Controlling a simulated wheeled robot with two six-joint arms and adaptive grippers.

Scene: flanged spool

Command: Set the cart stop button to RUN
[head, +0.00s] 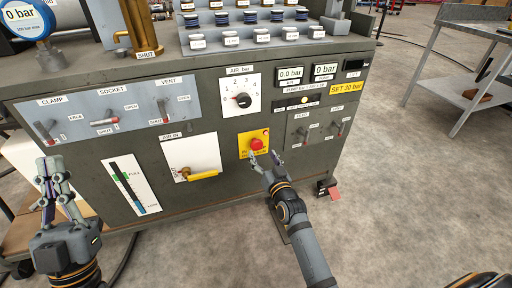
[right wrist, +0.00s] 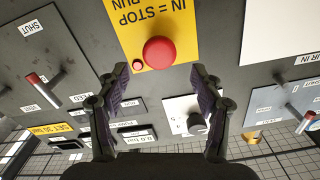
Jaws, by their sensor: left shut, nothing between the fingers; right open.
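The cart stop button is a round red knob (head: 257,143) on a yellow plate (head: 243,152) low on the cart's front panel. In the right wrist view the red knob (right wrist: 160,53) shows close up, with the plate's (right wrist: 187,15) upside-down words "IN = STOP" and "RUN". I cannot tell whether the knob is in or out. My right gripper (head: 265,157) is open just below and in front of the knob; its two fingers (right wrist: 160,85) are spread with nothing between them. My left gripper (head: 52,166) is shut and empty, at the far left in front of the cart.
Near the button are a black AIR dial (head: 242,101), a yellow-handled AIR IN valve (head: 203,176) and toggle levers (head: 303,132) to the right. Several levers line the CLAMP, SOCKET, VENT panel (head: 135,106).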

